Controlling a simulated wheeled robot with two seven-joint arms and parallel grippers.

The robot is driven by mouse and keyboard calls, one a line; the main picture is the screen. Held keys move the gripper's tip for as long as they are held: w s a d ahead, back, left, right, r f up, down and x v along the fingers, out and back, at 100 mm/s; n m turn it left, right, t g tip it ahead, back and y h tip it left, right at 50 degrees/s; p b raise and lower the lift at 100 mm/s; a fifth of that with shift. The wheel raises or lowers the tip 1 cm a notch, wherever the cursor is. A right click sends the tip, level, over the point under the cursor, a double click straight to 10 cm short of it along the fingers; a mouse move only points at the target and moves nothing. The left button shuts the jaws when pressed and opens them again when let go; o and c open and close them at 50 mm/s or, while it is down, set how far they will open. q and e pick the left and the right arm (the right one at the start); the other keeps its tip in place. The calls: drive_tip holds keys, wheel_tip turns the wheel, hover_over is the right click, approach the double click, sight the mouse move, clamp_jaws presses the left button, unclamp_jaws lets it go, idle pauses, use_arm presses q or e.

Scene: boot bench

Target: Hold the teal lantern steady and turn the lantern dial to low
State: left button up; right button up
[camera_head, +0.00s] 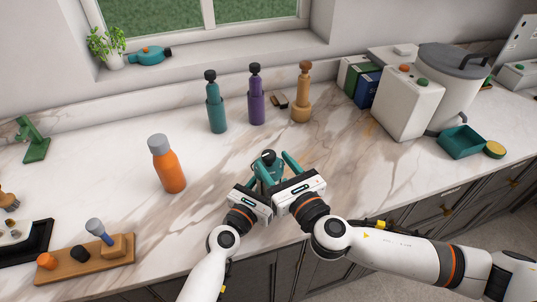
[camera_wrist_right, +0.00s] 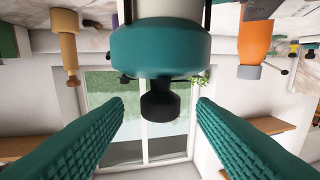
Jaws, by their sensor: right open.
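The teal lantern (camera_head: 268,174) stands upright near the front middle of the counter, partly hidden by my grippers. Its black dial (camera_head: 268,156) is on top. In the right wrist view the lantern's teal top (camera_wrist_right: 160,48) and the black dial (camera_wrist_right: 160,101) are seen upside down. My right gripper (camera_wrist_right: 161,104) is open, with one teal finger on each side of the dial and a gap to both. My left gripper (camera_head: 258,182) is low at the lantern's body; its fingers are mostly hidden, so I cannot tell whether they grip it.
An orange bottle (camera_head: 168,170) stands to the left. Teal (camera_head: 215,112), purple (camera_head: 256,103) and tan (camera_head: 301,100) bottles stand behind. A wooden board (camera_head: 85,262) with knobs lies front left. A white box (camera_head: 407,105) and a teal tray (camera_head: 460,143) are at right.

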sight(273, 161)
drive_tip(key=shift+x, duration=1.9)
drive_tip(key=c, duration=1)
